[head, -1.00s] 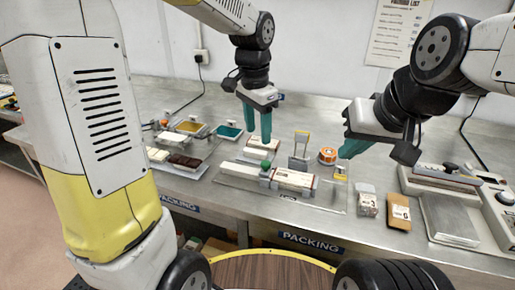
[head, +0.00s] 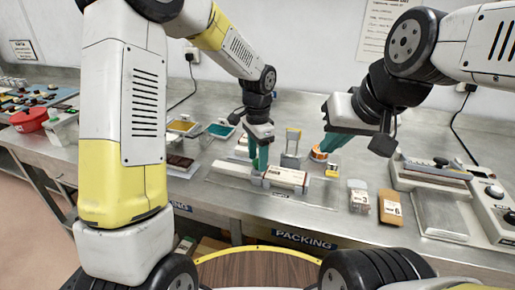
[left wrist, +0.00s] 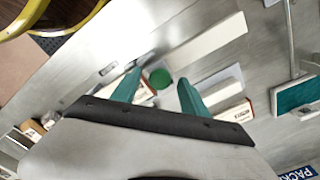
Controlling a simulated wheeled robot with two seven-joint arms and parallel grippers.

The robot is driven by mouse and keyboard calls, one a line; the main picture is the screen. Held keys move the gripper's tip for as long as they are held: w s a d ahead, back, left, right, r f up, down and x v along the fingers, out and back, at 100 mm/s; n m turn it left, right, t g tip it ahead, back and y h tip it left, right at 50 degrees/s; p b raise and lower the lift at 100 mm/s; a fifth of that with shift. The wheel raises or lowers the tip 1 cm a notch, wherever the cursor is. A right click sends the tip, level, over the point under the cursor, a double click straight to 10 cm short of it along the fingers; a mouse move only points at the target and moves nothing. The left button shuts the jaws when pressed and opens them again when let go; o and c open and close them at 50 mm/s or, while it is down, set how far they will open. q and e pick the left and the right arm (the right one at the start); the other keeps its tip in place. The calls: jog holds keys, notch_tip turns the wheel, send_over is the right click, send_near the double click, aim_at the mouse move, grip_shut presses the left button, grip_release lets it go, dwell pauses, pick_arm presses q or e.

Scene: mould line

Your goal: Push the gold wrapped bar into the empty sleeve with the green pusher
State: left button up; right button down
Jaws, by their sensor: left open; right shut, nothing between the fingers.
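My left gripper (head: 259,164) is low over the jig, fingers pointing down and open. In the left wrist view, the round green top of the pusher (left wrist: 160,78) shows between its two parted fingertips (left wrist: 160,88); contact cannot be told. A white sleeve with a brown label (head: 285,178) lies just right of the left fingers in the head view. I cannot make out the gold wrapped bar or see into the sleeve. My right gripper (head: 326,147) is shut and empty beside the orange roll (head: 318,154).
A long white rail (head: 233,171) runs left of the sleeve. A metal stand with a yellow top (head: 292,147) is behind. A sealer-like machine (head: 440,180) is further right. Trays (head: 220,131) stand back left.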

pick_arm(q)
jog(key=shift+f, duration=0.1)
grip_shut()
dwell(1.4)
